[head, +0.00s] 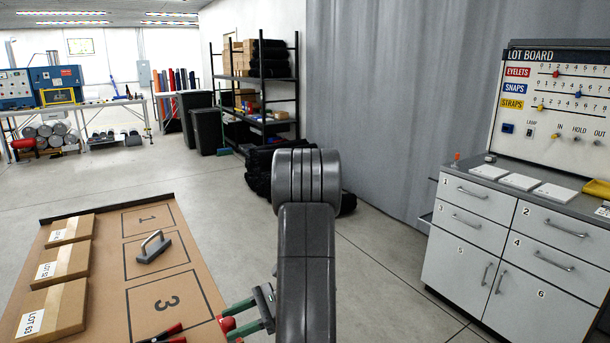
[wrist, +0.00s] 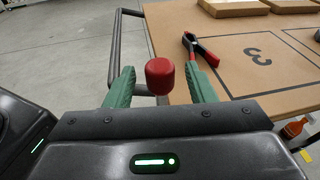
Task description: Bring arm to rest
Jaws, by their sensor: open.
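My arm reaches down in the middle of the head view, and my gripper (head: 231,321) is beside the right edge of the brown-topped table (head: 105,263). Its green fingers are apart. A red knob-like piece (wrist: 160,76) shows between the fingers in the wrist view, with a clear gap on each side. It also shows at the fingertips in the head view (head: 227,324). What carries the knob is partly hidden, and I cannot tell whether it is joined to the dark rail (wrist: 115,50) beside the table.
On the table are several lot boxes (head: 60,262), a grey handle (head: 152,246) and a red-and-black clamp (wrist: 200,55). A drawer cabinet (head: 470,225) with a lot board (head: 560,100) stands right. Black shelving (head: 255,85) stands behind. Floor between table and cabinet is clear.

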